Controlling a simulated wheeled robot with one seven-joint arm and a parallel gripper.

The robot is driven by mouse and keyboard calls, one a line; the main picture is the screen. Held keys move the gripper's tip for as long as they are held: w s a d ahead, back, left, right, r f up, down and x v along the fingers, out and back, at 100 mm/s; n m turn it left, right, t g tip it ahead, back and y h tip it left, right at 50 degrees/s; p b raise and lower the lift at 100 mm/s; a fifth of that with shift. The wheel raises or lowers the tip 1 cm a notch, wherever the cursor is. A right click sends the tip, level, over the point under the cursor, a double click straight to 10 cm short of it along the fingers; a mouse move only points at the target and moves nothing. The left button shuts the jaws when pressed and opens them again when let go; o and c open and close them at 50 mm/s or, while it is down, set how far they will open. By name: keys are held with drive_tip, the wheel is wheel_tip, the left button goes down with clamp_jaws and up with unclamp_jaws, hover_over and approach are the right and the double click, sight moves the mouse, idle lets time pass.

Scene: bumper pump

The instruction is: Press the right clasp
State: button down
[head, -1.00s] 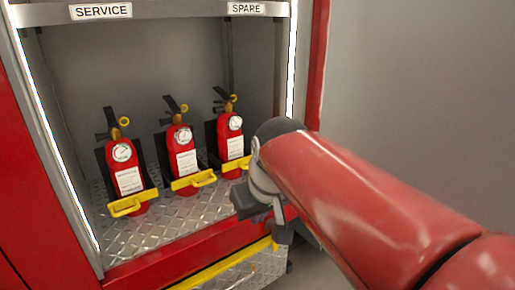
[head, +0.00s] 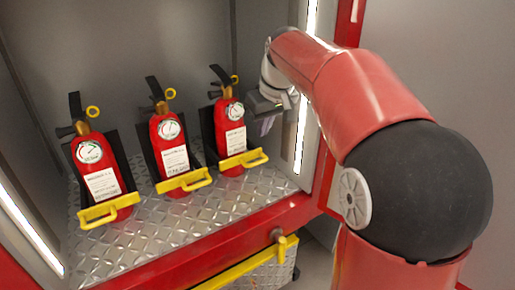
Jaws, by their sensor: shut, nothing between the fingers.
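Three red fire extinguishers stand in a row in the compartment, each in a black bracket with a yellow clasp across its front. The right clasp (head: 244,159) crosses the lower part of the right extinguisher (head: 232,125) and looks closed. The middle clasp (head: 184,182) and the left clasp (head: 109,209) also lie across their extinguishers. My gripper (head: 266,122) is shut and empty. In the picture it is right of the right extinguisher and above the right clasp, apart from the clasp. Its fingertips are small and partly unclear.
The compartment floor (head: 165,232) is bare metal tread plate in front of the extinguishers. A lit post (head: 306,100) stands close to my gripper on the right. A yellow-edged drawer or step (head: 262,265) juts out below the red sill.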

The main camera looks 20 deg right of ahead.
drive_tip(key=b+x, duration=0.1)
drive_tip(key=x, duration=0.9)
